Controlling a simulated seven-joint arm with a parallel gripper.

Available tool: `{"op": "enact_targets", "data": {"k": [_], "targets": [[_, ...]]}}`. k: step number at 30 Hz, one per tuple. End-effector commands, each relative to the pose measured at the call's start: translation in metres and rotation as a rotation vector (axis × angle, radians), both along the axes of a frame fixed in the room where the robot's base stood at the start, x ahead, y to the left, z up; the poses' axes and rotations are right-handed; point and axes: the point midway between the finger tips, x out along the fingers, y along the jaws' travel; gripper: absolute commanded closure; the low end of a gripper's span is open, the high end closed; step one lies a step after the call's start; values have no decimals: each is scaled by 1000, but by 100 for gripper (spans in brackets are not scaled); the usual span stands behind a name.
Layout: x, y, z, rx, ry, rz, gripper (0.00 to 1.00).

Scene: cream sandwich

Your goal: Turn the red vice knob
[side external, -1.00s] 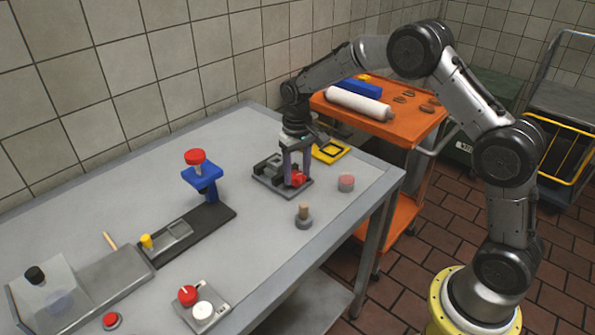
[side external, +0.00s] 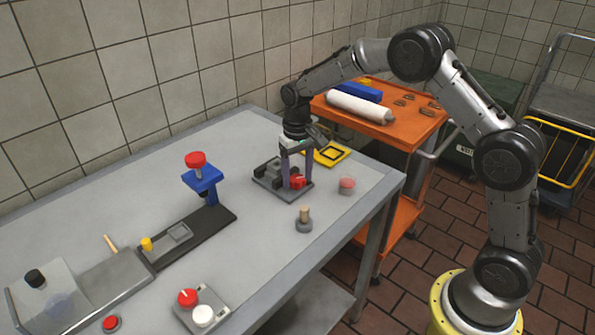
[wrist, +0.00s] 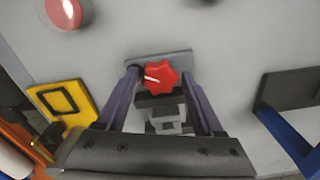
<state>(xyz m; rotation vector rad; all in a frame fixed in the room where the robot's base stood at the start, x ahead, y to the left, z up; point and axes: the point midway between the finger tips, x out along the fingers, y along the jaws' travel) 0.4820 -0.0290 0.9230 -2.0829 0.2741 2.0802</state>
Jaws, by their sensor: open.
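The red vice knob (wrist: 160,77) is star-shaped with a white mark, and sits at the end of the grey vice (wrist: 165,121) in the wrist view. In the side external view the knob (side external: 297,182) is at the front of the vice (side external: 270,177) on the table. My gripper (wrist: 165,72) is open, its two purple fingers pointing down on either side of the knob. The fingers appear apart from the knob in the wrist view. In the side external view my gripper (side external: 296,184) is over the vice, and a finger partly hides it.
A yellow frame (side external: 327,154) lies behind the vice. A blue press stand (side external: 203,183) is to the left. An orange cart (side external: 395,130) stands behind the table.

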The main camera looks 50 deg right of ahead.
Motion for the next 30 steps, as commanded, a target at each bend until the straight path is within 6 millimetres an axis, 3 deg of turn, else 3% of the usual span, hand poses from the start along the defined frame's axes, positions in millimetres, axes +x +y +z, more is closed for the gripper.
{"op": "enact_targets", "data": {"k": [7,21,30], "targets": [[1,0,23,0,-4,0,31],[1,0,118,0,-4,0,31],[0,0,138,0,-1,0,31]]}}
